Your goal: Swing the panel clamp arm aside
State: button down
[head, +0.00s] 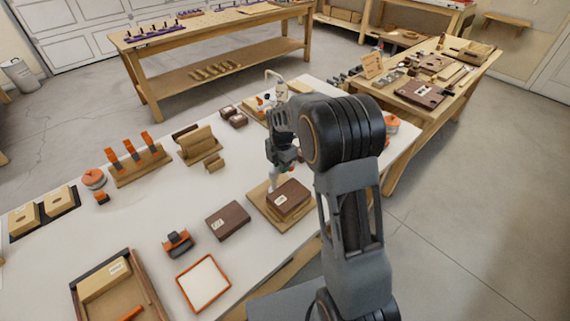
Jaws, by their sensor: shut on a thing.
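A light wooden board (270,219) lies on the white bench top near the middle, with a dark brown panel block (290,194) with a white label on it. My gripper (273,183) reaches down to the back left of this block, at the board's back edge. It is shut on a small part there, taken to be the panel clamp arm, which is mostly hidden by the fingers. The clamp arm's exact angle over the block cannot be made out. My arm covers the area right of the board.
A second brown block (228,221) lies just left of the board. An orange-and-black tool (178,242), an orange-rimmed tray (204,284) and a wooden tray (150,290) lie nearer the front left. A wooden stand (198,146) stands behind. Bare white bench shows between them.

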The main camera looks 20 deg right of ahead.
jog(key=c, duration=1)
grip_release()
notch_tip(320, 180, up, 14)
dwell(0.3)
